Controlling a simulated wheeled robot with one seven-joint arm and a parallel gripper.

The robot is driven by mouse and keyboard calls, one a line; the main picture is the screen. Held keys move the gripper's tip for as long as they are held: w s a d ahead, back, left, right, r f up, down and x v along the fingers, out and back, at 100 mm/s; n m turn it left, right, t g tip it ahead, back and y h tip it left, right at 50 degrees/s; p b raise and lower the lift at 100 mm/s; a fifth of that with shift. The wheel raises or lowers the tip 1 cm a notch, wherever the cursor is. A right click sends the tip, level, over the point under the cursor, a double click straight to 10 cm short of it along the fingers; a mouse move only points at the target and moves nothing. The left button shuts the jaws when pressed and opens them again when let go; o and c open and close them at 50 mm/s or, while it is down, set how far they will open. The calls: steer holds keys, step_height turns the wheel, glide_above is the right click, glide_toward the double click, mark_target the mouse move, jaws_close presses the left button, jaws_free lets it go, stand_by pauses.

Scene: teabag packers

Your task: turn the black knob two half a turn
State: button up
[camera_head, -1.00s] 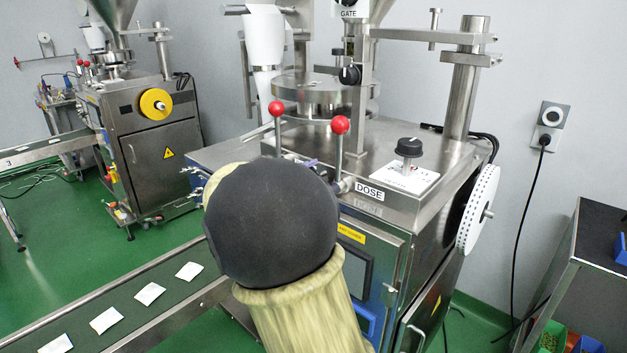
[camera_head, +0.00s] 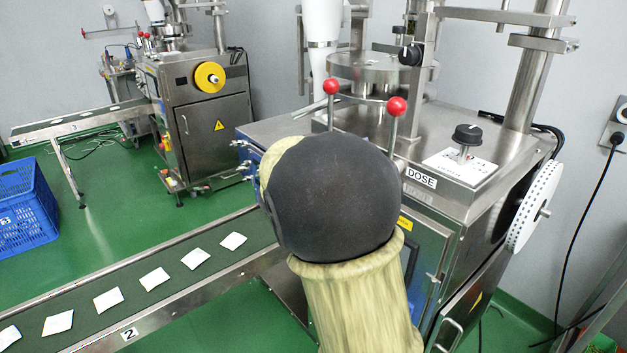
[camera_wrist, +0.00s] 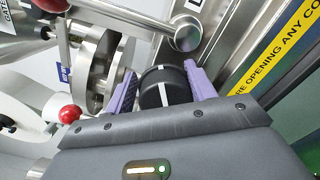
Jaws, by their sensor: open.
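A black knob (camera_wrist: 160,92) with a white line shows between the two purple fingers of my gripper (camera_wrist: 157,85) in the wrist view. The fingers are open on either side of it; I cannot tell whether they touch it. In the head view my dark, rounded arm joint hides the gripper and this knob. Two other black knobs show there with no gripper on them: one by the DOSE label (camera_head: 467,135) on the machine's top, and one higher on the post (camera_head: 410,54).
Two red-balled levers (camera_head: 397,106) stand just behind my arm. A yellow warning strip (camera_wrist: 285,45) is close on the right in the wrist view. A conveyor (camera_head: 187,300) with several teabags runs at the front. A blue crate (camera_head: 25,205) stands left on the green floor.

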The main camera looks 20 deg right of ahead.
steer(key=p+v, duration=0.2)
steer(key=v, duration=1.8)
stand_by(1.6)
steer(key=shift+r, duration=0.1)
stand_by(0.4)
steer(key=p+v, duration=0.1)
steer(key=v, duration=1.6)
steer(key=shift+s+a+p, duration=0.15)
steer(key=shift+a+p, duration=0.05)
steer(key=shift+p, duration=0.15)
